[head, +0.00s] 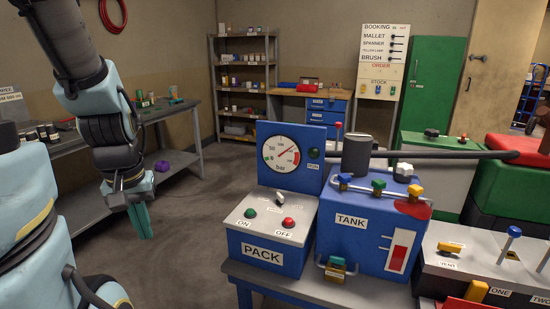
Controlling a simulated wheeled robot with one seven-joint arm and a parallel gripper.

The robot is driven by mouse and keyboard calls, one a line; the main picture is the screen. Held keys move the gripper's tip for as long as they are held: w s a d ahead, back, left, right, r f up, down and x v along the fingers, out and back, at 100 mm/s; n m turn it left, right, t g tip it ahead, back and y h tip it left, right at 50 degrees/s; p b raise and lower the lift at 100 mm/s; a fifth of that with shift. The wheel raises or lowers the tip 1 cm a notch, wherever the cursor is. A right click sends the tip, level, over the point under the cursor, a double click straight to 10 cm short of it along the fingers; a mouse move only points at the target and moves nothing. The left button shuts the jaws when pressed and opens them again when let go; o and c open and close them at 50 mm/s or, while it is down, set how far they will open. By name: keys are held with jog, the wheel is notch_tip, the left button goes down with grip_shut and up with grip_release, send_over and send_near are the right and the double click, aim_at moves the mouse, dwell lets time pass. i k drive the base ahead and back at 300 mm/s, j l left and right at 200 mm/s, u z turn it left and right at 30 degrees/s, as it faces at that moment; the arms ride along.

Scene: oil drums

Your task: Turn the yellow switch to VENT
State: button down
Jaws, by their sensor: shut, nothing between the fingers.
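A yellow switch (450,247) lies on the grey top of a control box (475,262) at the lower right. A small label (446,264) sits just in front of it, too small to read for sure. The switch's handle looks roughly crosswise in the picture. My gripper (144,234) hangs fingers-down at the left, over the floor. Its teal fingers are shut and empty, far from the switch and touching nothing.
The blue PACK box (262,253) and blue TANK box (340,233) stand on a blue bench between my gripper and the switch. A dark pipe (450,154) runs right from the tank. A blue-knobbed lever (508,240) rises beside the switch. Floor around my gripper is clear.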

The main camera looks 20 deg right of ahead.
aim_at(446, 249)
jog(key=k+l, duration=0.15)
jog(key=l, duration=0.3)
jog(key=k+l+z, duration=0.1)
jog(key=l, duration=0.3)
jog(key=k+l, duration=0.15)
jog(key=l, duration=0.3)
